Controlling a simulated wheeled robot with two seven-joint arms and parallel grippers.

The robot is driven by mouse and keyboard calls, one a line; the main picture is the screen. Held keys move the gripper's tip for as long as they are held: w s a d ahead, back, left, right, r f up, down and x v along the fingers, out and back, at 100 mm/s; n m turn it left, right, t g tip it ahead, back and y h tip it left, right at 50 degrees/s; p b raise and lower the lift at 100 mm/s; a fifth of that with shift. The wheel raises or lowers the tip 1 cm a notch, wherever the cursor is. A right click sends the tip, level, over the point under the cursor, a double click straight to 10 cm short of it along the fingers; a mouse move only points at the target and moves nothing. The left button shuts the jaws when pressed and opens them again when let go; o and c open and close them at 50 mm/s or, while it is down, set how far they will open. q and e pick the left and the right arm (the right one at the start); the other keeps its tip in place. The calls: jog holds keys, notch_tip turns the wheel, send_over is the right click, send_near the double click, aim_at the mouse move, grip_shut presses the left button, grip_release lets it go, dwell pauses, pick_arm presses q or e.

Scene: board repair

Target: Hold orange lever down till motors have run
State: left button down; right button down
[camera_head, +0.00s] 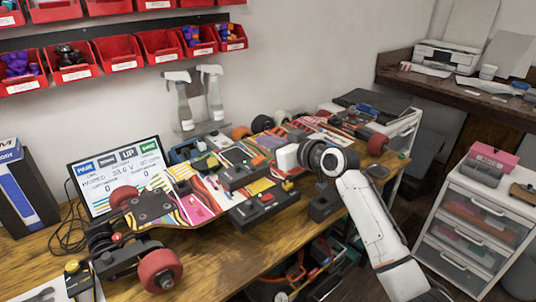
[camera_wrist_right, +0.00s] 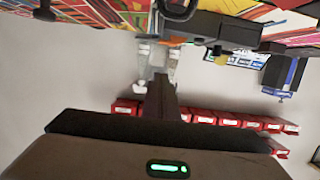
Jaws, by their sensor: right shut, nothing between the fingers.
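A skateboard (camera_head: 152,207) with a colourful deck and reddish wheels lies upturned on the wooden bench. Dark boxes sit along it, one of them (camera_head: 262,209) with small red and yellow parts on top. I cannot clearly make out the orange lever in either view. In the right wrist view the gripper's dark finger (camera_wrist_right: 160,90) is shut and empty, near a black housing (camera_wrist_right: 205,28). I cannot tell whether it touches anything. My left gripper is out of view.
Spray bottles (camera_head: 180,100) stand by the wall under red bins (camera_head: 120,52). A white drawer cabinet (camera_head: 480,220) is at the right. The bench front left is partly clear.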

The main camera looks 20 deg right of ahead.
aim_at(268, 164)
notch_tip(268, 164, down, 4)
jog(key=shift+s, duration=0.15)
jog(key=shift+d+f, duration=0.1)
dwell(0.4)
